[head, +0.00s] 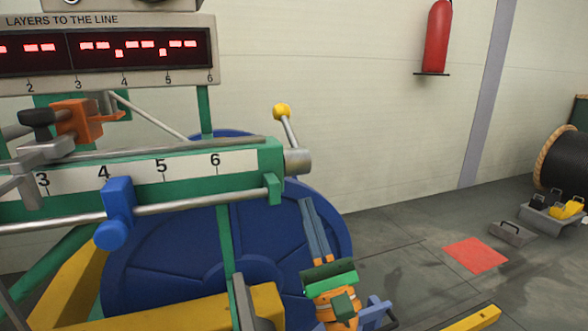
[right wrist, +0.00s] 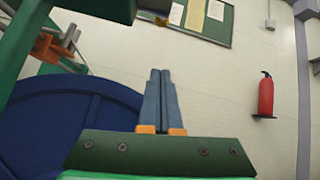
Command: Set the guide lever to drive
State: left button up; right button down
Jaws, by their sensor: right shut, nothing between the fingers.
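A lever (head: 290,130) with a yellow ball knob (head: 282,111) stands on a grey metal hub (head: 298,162) at the right end of the green numbered rail. It leans a little to the left at the top. My right gripper (head: 308,202) points up, below and slightly right of the hub, apart from the lever. Its two blue-grey fingers are together with nothing between them, as the right wrist view (right wrist: 160,73) also shows. A small yellow bit at that view's top edge may be the knob; I cannot tell. My left gripper is not in view.
The green rail (head: 268,157) and a large blue disc (head: 180,250) lie left of my right gripper. A blue clamp (head: 118,205) sits on the lower rod. A red extinguisher (head: 437,38) hangs on the wall. Floor to the right has a red mat (head: 476,255) and toolboxes (head: 545,215).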

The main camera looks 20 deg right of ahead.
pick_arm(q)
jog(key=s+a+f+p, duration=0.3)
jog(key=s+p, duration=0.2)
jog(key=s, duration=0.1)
pick_arm(e)
jog(key=w+a+r, duration=0.1)
jog(key=w+r, duration=0.3)
jog(key=r, duration=0.6)
jog(key=shift+w+a+r, duration=0.3)
jog(key=shift+w, duration=0.1)
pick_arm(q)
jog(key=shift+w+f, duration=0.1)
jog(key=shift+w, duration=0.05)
